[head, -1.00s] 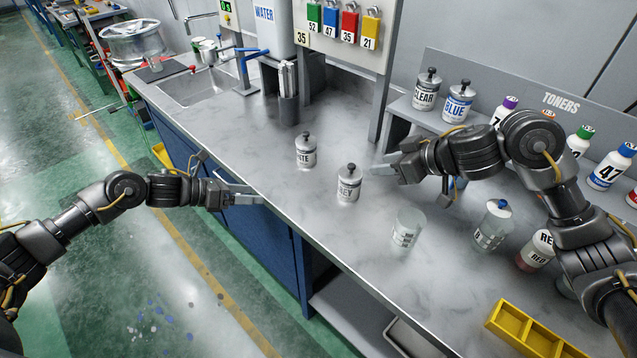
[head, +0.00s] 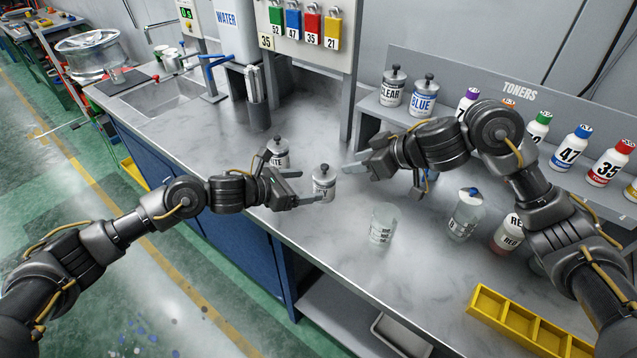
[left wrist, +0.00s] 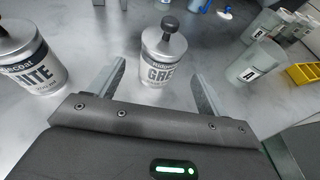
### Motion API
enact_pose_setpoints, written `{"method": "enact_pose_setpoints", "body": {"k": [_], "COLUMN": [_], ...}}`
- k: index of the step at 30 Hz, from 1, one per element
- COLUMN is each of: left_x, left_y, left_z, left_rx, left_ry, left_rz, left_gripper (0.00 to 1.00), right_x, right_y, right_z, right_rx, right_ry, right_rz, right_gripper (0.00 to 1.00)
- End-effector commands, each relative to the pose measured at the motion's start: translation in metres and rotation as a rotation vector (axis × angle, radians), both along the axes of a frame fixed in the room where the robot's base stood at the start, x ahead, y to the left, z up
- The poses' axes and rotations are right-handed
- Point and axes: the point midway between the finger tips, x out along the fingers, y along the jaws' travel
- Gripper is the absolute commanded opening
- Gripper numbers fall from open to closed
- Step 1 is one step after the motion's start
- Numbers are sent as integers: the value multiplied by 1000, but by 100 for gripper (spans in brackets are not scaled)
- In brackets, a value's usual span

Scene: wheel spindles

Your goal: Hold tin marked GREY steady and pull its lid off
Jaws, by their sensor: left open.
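The tin marked GREY (head: 323,184) stands upright on the grey counter, a silver can with a black-knobbed lid on. In the left wrist view the GREY tin (left wrist: 158,62) stands ahead, between the lines of the two fingers. My left gripper (head: 302,188) is open and empty, just left of the tin, and partly covers its label in the head view. My right gripper (head: 357,166) is to the right of and a little above the tin, apart from it; its finger gap is hard to make out.
The WHITE tin (head: 279,152) stands close behind my left gripper. A clear beaker (head: 382,226) and another cup (head: 466,214) stand to the right. CLEAR (head: 392,88) and BLUE (head: 423,96) tins sit on the toner shelf. A yellow tray (head: 487,301) lies near the front edge.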

Motion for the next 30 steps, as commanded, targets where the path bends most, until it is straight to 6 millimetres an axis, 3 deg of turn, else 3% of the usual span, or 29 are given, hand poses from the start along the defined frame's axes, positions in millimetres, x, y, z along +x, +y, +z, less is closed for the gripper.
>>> {"method": "enact_pose_setpoints", "body": {"k": [12,26,30], "left_x": [35,42,42], "left_y": [-52,-61,-61], "left_z": [-26,-31,-31], "left_rx": [-2,-1,-1], "left_ry": [2,1,1], "left_rz": [1,0,0], "left_gripper": [77,77,62], "right_x": [0,0,0], "right_y": [0,0,0], "right_z": [0,0,0], "right_rx": [0,0,0], "right_ry": [1,1,1], "right_rz": [1,1,1], "right_gripper": [36,36,36]}}
